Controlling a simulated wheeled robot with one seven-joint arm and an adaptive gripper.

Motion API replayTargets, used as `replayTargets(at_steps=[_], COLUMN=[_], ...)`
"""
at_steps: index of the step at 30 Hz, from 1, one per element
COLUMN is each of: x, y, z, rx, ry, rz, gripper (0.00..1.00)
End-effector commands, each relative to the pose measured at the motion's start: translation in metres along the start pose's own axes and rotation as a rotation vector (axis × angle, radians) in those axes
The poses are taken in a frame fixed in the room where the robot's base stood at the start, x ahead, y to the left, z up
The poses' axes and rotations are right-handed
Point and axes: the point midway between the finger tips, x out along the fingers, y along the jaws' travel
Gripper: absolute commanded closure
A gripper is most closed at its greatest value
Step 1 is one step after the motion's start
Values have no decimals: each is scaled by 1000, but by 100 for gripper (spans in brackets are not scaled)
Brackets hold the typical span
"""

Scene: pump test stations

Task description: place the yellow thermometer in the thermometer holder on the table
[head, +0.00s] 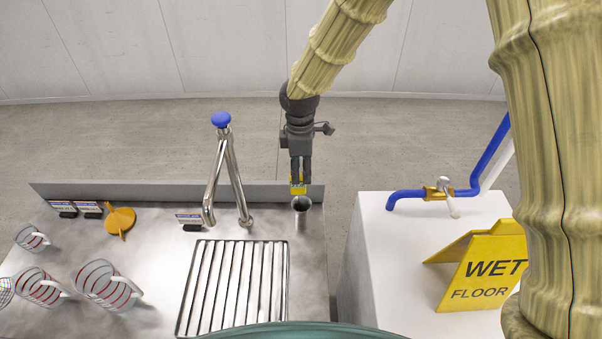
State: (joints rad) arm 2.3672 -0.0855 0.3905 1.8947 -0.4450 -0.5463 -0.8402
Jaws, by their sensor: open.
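My gripper (300,171) points down over the back right of the metal table, with its fingers apart. The yellow thermometer (298,188) shows only as a yellow piece at the fingertips; the rest of it is hidden or too small to make out. The thermometer holder (303,221), a small upright metal cup, stands on the table directly below the fingertips. The yellow piece appears just above and behind the holder's rim. I cannot tell whether the thermometer's lower end is inside the holder or whether the fingers touch it.
A tall metal faucet (237,183) with a blue knob stands left of the holder, behind a drain grate (233,288). A white block (385,255) with blue pipe and a yellow wet-floor sign (484,268) is at right.

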Motion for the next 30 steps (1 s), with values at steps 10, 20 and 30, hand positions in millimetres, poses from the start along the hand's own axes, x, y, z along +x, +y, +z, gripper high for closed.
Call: replayTargets(at_steps=[10, 20, 30], x=[-55, -100, -109], y=[1, 0, 0], z=[-1, 0, 0], rx=[0, 1, 0], ry=[3, 2, 1], rz=[3, 1, 0], gripper=[58, 58, 58])
